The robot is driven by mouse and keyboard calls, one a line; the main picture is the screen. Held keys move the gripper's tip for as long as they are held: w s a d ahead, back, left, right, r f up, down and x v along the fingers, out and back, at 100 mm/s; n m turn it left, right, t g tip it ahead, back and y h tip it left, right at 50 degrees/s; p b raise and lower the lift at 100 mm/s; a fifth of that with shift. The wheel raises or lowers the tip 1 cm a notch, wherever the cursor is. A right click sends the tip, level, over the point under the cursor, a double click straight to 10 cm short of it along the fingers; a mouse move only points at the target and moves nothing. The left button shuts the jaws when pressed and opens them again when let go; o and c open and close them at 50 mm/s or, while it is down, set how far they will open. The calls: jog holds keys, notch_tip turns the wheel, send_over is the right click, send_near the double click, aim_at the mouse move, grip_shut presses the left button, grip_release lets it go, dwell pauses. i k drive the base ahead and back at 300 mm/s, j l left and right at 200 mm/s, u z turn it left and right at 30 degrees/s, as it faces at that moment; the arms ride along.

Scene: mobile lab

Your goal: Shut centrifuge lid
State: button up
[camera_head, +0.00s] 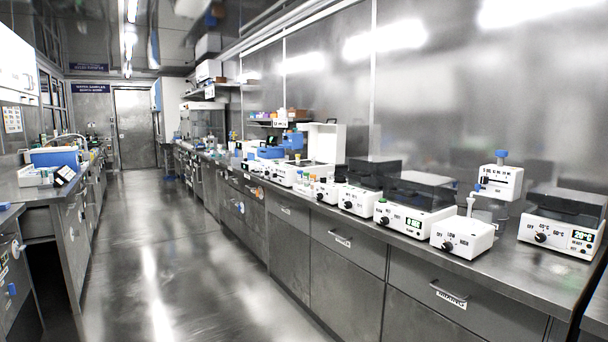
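A white upright panel (328,144) stands behind a low white benchtop unit (284,176) on the right-hand bench, around the middle of the picture. It looks like a raised lid, which may be the centrifuge's, but at this distance I cannot tell for certain. Several other white devices partly hide the units around it. My gripper is not in view.
The right-hand steel bench (500,262) carries a row of devices, including a dark-lidded unit (417,200) and a white stand device (501,184). Drawers line its front. A left-hand bench (40,190) faces it. The aisle floor (185,250) between is clear up to a door (134,128).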

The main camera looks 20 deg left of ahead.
aim_at(327, 142)
jog(key=i+j+u, duration=0.25)
jog(key=u, duration=0.15)
jog(key=i+j+u, duration=0.1)
jog(key=i+u, duration=0.25)
jog(key=i+j+u, duration=0.25)
jog(key=i+u, duration=0.2)
jog(key=i, duration=0.25)
jog(key=i+u, duration=0.45)
jog(key=i, duration=0.25)
jog(key=i+z, duration=0.15)
jog(key=i, duration=0.4)
jog(key=i+j+z, duration=0.15)
jog(key=i, duration=0.4)
jog(key=i+j+z, duration=0.15)
jog(key=i, duration=0.35)
